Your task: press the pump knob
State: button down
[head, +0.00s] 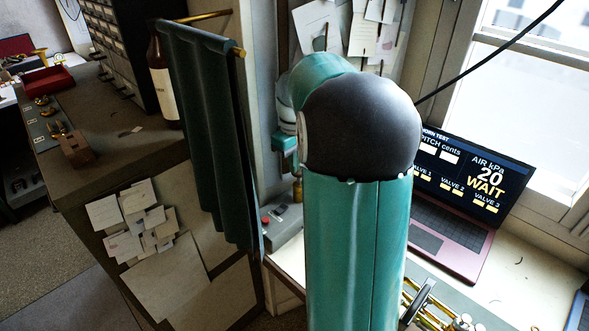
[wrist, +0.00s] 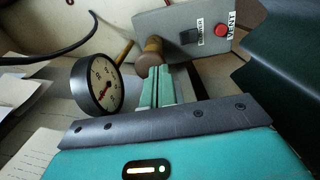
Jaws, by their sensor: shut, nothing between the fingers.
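The pump knob, a rounded brown knob (wrist: 150,60), shows in the wrist view at the near edge of a grey control box (wrist: 190,32). My gripper (wrist: 162,76) is shut and empty. Its teal fingertips reach right up to the knob and overlap its lower side in the picture; I cannot tell whether they touch it. In the head view a small brass piece (head: 297,190), perhaps the knob, shows just below my gripper, which is mostly hidden by my own arm. The grey box (head: 283,233) there is partly hidden too.
The box carries a red button (wrist: 221,30) and a dark switch (wrist: 189,36). A round gauge (wrist: 98,84) stands left of my fingers. A green curtain (head: 205,130) hangs close by. A laptop (head: 465,190) reads "AIR kPa 20 WAIT". A brass horn (head: 432,312) lies at lower right.

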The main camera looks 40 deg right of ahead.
notch_tip(320, 180, up, 11)
jog(key=shift+a+r, duration=0.1)
dwell(2.2)
